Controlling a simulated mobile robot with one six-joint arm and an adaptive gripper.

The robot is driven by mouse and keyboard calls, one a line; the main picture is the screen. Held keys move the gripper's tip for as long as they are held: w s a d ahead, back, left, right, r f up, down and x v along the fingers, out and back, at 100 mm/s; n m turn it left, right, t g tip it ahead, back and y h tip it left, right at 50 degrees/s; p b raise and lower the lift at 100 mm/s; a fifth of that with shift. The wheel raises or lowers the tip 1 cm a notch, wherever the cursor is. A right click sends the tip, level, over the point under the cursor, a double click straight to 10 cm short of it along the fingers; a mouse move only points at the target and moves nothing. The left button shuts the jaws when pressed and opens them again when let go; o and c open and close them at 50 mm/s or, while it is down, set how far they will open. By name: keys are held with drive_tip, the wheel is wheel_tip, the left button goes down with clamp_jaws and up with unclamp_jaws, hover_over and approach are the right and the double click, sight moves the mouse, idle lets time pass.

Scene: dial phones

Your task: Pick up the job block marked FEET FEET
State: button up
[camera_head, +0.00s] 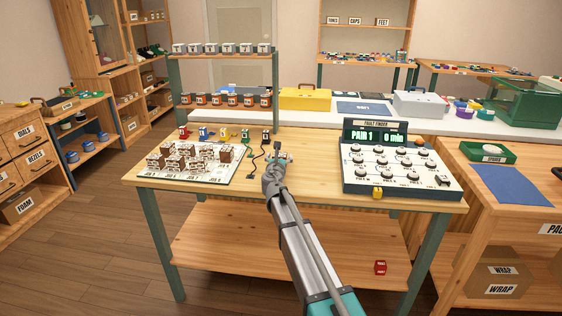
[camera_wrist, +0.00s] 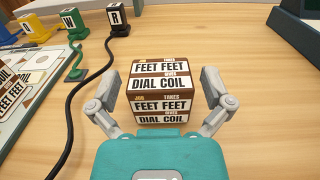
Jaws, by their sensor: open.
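The job block (camera_wrist: 160,88) is a brown and white cube on the wooden table, seen in the wrist view. Its labels read FEET FEET over DIAL COIL. My gripper (camera_wrist: 159,88) is open, with one finger on each side of the block. A small gap shows on both sides, so the fingers look apart from it. In the head view my gripper (camera_head: 278,158) is over the middle of the table, and the block there is mostly hidden by it.
A white board (camera_head: 235,174) with several brown and white blocks lies to the left. Coloured plugs stand behind it, and a black cable (camera_wrist: 81,87) runs left of my gripper. The fault finder panel (camera_head: 398,184) stands to the right. Bare tabletop (camera_head: 312,172) lies between.

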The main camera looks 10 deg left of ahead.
sight(280, 154)
drive_tip(key=shift+w, duration=0.4)
drive_tip(key=c, duration=1)
drive_tip(key=shift+r, duration=0.15)
wheel_tip(280, 154, up, 3)
drive_tip(key=p, duration=0.3)
drive_tip(key=s+r+p, duration=0.3)
drive_tip(key=s, duration=0.1)
drive_tip(key=s+d+r+p, duration=0.1)
drive_tip(key=s+r+p, duration=0.2)
drive_tip(key=s, duration=0.2)
drive_tip(key=s+d+r+p, duration=0.1)
drive_tip(key=s+r+p, duration=0.2)
drive_tip(key=s+p, duration=0.1)
drive_tip(key=shift+s+r, duration=0.35)
drive_tip(key=shift+s, duration=0.15)
